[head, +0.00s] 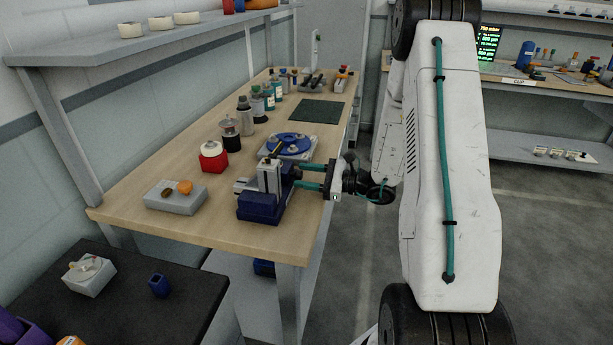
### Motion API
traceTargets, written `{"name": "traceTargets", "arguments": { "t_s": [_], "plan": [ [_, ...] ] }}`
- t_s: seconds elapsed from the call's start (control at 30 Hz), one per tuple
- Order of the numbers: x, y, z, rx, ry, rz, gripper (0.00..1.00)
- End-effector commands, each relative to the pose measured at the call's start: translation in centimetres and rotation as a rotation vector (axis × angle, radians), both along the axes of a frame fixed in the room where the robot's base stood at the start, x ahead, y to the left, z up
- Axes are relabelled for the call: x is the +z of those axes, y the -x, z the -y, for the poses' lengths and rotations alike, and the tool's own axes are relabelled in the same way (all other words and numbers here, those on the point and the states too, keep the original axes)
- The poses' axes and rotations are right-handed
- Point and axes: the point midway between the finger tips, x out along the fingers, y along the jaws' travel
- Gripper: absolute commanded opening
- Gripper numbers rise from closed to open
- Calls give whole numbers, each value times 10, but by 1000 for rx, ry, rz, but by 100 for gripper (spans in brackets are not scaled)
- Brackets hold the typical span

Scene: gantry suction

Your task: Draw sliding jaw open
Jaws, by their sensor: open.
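A vise (262,206) with a dark blue base and grey metal jaws stands near the front right edge of the wooden workbench. A grey upright jaw block (268,176) rises from it, with a dark bar on top. My gripper (299,177) comes in from the right, its two teal fingers pointing left at the vise. The fingers are apart, with a gap between them. Their tips are close to the vise's right side; I cannot tell whether they touch it. Which block is the sliding jaw is too small to tell for sure.
A blue round turntable (291,143) sits just behind the vise. A red-based jar (213,157), several bottles and a grey block (176,197) with two knobs stand to the left. A dark green mat (318,111) lies farther back. Bare wood (200,228) shows at the front.

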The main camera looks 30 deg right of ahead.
Motion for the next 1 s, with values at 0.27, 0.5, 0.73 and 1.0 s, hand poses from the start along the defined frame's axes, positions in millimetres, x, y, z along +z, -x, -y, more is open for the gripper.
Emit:
{"name": "traceTargets", "arguments": {
  "t_s": [0.27, 0.5, 0.73, 1.0],
  "plan": [
    [0, 31, 30, -6, -1, -1, 46],
    [0, 53, 50, -4, 0, 0, 46],
    [0, 56, 52, -2, 0, 0, 46],
    [0, 56, 52, -2, 0, 0, 46]
  ]
}}
